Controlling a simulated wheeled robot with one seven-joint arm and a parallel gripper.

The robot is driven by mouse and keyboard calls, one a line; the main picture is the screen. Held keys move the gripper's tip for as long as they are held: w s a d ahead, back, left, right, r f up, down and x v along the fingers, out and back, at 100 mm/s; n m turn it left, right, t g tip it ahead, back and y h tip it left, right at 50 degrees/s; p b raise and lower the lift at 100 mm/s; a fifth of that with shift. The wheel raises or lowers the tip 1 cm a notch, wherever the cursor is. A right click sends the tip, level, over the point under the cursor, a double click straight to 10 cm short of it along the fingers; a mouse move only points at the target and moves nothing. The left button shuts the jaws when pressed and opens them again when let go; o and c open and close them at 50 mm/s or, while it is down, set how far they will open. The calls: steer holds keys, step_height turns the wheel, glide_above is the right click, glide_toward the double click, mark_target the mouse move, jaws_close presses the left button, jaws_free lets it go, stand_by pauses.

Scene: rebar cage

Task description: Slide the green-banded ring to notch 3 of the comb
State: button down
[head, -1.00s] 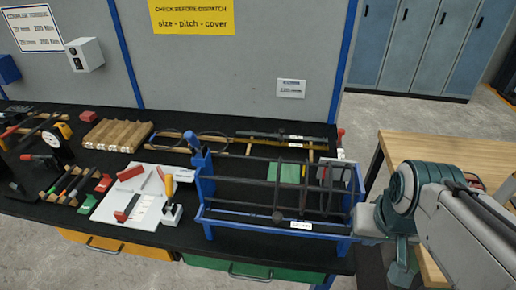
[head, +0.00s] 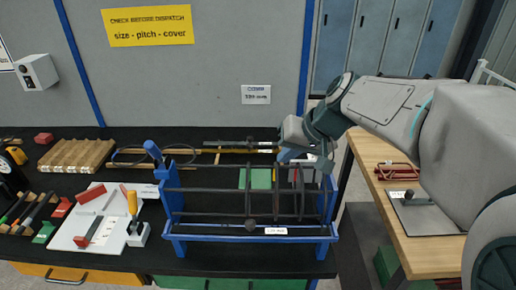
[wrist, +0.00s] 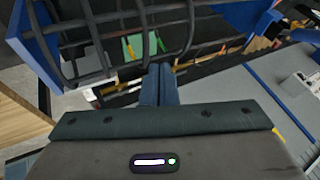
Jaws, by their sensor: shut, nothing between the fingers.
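The rebar cage has dark horizontal bars in a blue frame (head: 172,205) on the black bench. Several dark upright rings, one marked here (head: 275,195), go around its bars; they also show in the wrist view (wrist: 99,42). I cannot make out a green band on any ring, or the numbered notches of a comb.
A green block (head: 255,178) shows behind the cage bars. Left of the cage are a white board (head: 70,232) and a yellow-handled tool (head: 133,205). A wooden table (head: 432,258) stands at the right, past a gap.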

mark_target(248, 191)
steer(key=w+a+f+p, duration=0.1)
steer(key=w+a+f, duration=0.1)
steer(key=a+f, duration=0.3)
steer(key=shift+w+a+f+p, duration=0.15)
steer(key=shift+a+f+p, duration=0.2)
steer(key=shift+a, duration=0.3)
steer(key=shift+a, duration=0.1)
